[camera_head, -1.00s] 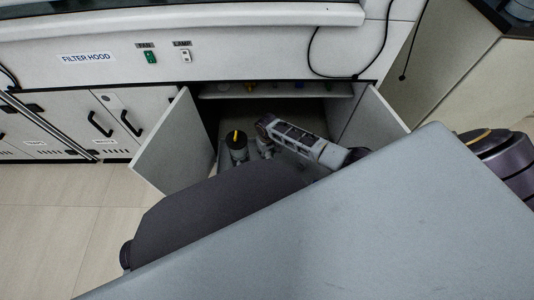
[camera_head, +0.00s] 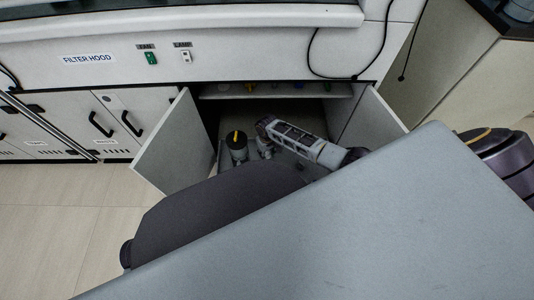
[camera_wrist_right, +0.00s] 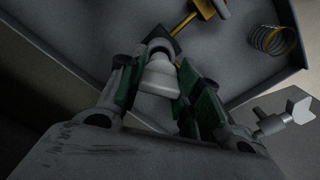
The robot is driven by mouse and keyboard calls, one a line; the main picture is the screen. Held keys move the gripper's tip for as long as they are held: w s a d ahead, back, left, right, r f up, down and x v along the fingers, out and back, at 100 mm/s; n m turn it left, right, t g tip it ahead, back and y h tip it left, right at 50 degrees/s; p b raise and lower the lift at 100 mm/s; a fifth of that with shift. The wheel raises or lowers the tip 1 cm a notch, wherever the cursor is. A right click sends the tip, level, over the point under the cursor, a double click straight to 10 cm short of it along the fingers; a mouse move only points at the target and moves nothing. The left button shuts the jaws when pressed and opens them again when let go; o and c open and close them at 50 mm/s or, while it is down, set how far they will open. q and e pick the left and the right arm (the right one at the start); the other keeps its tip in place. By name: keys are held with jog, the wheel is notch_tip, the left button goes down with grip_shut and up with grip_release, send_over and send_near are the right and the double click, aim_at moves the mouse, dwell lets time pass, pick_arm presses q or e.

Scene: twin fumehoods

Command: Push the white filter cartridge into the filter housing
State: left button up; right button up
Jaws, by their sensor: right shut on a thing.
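My right gripper (camera_head: 265,145) reaches down inside the open cabinet under the hood; its fingertips are small and dark in the head view. In the right wrist view, its two green-padded fingers (camera_wrist_right: 157,72) are shut on the white filter cartridge (camera_wrist_right: 158,80). The cartridge's far end meets a pale round rim with a dark part (camera_wrist_right: 163,45) just beyond the fingertips, probably the filter housing. How deep the cartridge sits is hidden. My left gripper is not in view.
A dark cylinder with a yellow bar (camera_head: 237,143) stands beside the gripper. The wrist view shows a yellow handle (camera_wrist_right: 196,15) and a wire coil (camera_wrist_right: 273,41) on the grey tray (camera_wrist_right: 245,62). Open cabinet doors (camera_head: 175,148) (camera_head: 372,130) flank the arm.

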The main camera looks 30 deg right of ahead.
aim_at(267, 156)
jog(key=shift+p, duration=0.3)
dwell(0.6)
jog(key=shift+f+b, duration=1.75)
jog(key=shift+f, duration=0.8)
dwell(1.3)
jog(key=o, duration=1)
jog(key=shift+r, duration=0.2)
jog(key=shift+r, duration=5.8)
